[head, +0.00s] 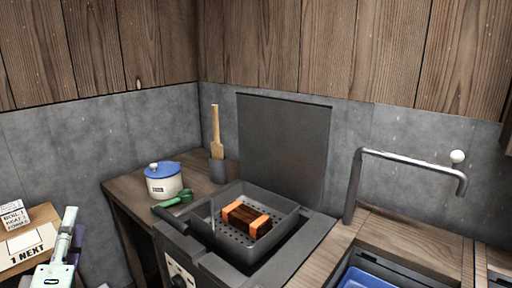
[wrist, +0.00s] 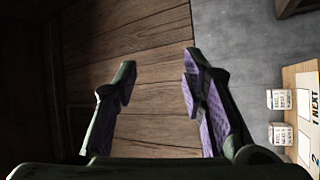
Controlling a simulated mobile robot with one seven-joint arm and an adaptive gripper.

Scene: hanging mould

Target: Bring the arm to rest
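My gripper (wrist: 158,75) shows in the wrist view with its two green and purple fingers spread wide apart. Nothing is between them; behind them are wooden planks (wrist: 150,45). In the head view, part of my arm (head: 60,255) is at the lower left, in front of a cardboard-coloured box, and the fingers cannot be made out there. The arm is well apart from the stove and the counter things.
A dark perforated tray (head: 220,238) holding an orange and brown block (head: 246,219) sits on the stove. A tap (head: 355,185) rises right. A lettered box (head: 28,247) is near my arm.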

